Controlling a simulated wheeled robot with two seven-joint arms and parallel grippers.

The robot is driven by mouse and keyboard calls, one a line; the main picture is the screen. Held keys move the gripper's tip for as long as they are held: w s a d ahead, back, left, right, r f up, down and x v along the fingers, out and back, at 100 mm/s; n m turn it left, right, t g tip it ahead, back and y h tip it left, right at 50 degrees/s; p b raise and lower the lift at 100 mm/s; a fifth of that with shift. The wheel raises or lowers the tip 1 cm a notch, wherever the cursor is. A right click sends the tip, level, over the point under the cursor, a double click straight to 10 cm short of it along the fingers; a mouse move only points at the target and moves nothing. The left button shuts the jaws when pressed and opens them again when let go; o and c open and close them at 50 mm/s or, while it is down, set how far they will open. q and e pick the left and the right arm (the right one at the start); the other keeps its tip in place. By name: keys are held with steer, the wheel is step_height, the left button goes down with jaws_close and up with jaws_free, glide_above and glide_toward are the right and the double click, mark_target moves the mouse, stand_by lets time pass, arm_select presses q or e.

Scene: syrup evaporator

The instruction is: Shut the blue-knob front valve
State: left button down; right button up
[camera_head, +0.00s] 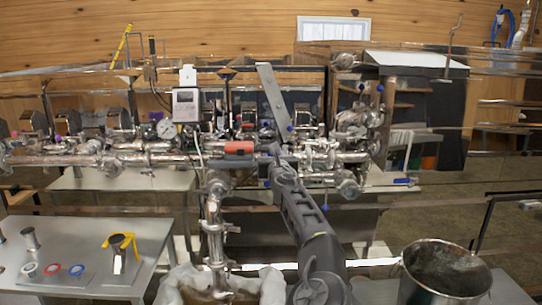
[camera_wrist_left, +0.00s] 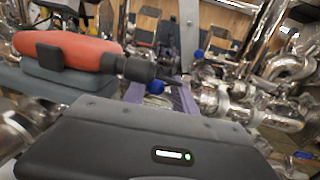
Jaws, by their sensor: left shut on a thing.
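My left gripper (camera_head: 276,154) reaches up from the bottom middle of the head view to the front pipe, just right of a red-orange grip (camera_head: 238,148). In the left wrist view its fingers (camera_wrist_left: 160,96) close around a blue knob (camera_wrist_left: 157,87), seen low between them. The valve body under this knob is mostly hidden by my gripper. Another blue knob (camera_wrist_left: 198,53) shows farther back and apart from my fingers. In the head view the held knob is too small and covered to make out. My right gripper is not in view.
A grey box with a display (camera_head: 186,104) stands above the pipes. A slanted metal bar (camera_head: 274,96) is behind my gripper. A metal bucket (camera_head: 443,275) stands at lower right. A side table (camera_head: 95,278) at left holds cups and coloured rings.

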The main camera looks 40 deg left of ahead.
arm_select(q)
steer(key=shift+f, duration=0.25)
steer(key=c, duration=1.2)
jaws_free()
steer(key=shift+c, duration=0.2)
steer(key=shift+o, duration=1.2)
steer(key=shift+r, duration=0.2)
steer(key=b+v, duration=0.4)
steer(key=v, duration=0.3)
steer(key=shift+s+d, duration=0.25)
steer(key=shift+d, duration=0.05)
steer(key=shift+c, duration=0.3)
